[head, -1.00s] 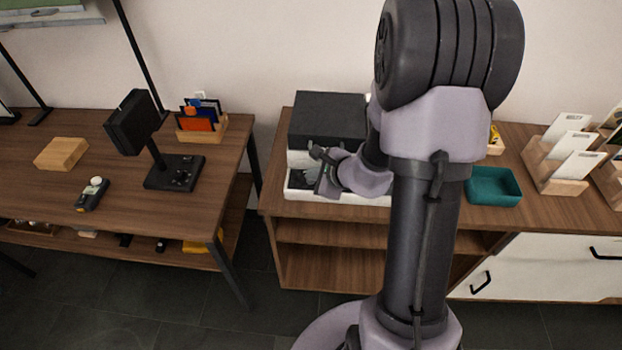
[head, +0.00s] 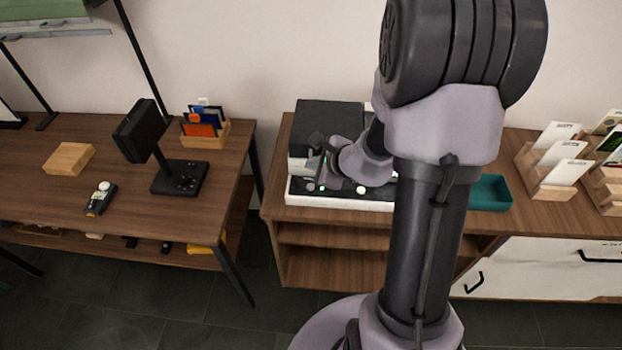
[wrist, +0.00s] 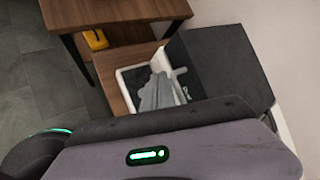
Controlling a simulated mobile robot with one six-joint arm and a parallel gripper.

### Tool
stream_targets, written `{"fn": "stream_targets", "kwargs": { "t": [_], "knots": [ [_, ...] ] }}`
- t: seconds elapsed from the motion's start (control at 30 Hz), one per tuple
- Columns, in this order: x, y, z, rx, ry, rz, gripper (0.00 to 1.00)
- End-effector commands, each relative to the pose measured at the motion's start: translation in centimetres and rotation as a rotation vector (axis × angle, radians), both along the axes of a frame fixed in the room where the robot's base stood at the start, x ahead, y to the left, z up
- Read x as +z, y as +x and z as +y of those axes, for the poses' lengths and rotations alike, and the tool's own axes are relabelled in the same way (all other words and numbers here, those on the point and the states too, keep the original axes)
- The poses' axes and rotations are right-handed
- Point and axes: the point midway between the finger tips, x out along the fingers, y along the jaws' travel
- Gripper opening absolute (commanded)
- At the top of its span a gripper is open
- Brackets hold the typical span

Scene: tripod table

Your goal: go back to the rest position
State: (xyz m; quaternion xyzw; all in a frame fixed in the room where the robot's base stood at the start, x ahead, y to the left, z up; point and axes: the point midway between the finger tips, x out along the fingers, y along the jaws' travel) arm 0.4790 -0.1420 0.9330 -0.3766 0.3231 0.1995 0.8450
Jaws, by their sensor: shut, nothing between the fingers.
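My gripper (head: 314,163) is small in the head view, at the end of my folded arm. It is shut and empty. It is above the left part of a white and black box-like unit (head: 330,116) on the right-hand cabinet. The unit's low white front (head: 340,200) has a dark top with a small green light and a white round spot. My arm hides much of the unit. In the wrist view the black top (wrist: 218,68) of the unit shows at the right, and a grey shape (wrist: 158,94) stands over its white-edged front part; I cannot tell its details.
The left table (head: 60,205) holds a wooden block (head: 68,158), a handheld device (head: 101,198), a black screen on a stand (head: 140,130) and a card holder (head: 204,134). A teal tray (head: 491,193) and card racks (head: 552,165) stand right of my arm. A floor gap separates the table and cabinet.

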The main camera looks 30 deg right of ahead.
Motion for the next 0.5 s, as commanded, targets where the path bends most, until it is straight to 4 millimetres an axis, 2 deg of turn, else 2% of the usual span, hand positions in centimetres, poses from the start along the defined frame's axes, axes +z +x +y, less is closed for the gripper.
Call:
{"fn": "stream_targets", "kwargs": {
  "t": [0.03,0.4,0.5],
  "knots": [
    [0.8,0.0,0.0,0.000,-0.001,-0.001,0.00],
    [0.5,0.0,0.0,0.001,0.000,0.001,0.00],
    [1.6,0.2,1.0,0.044,-0.013,-0.016,0.00]
  ]
}}
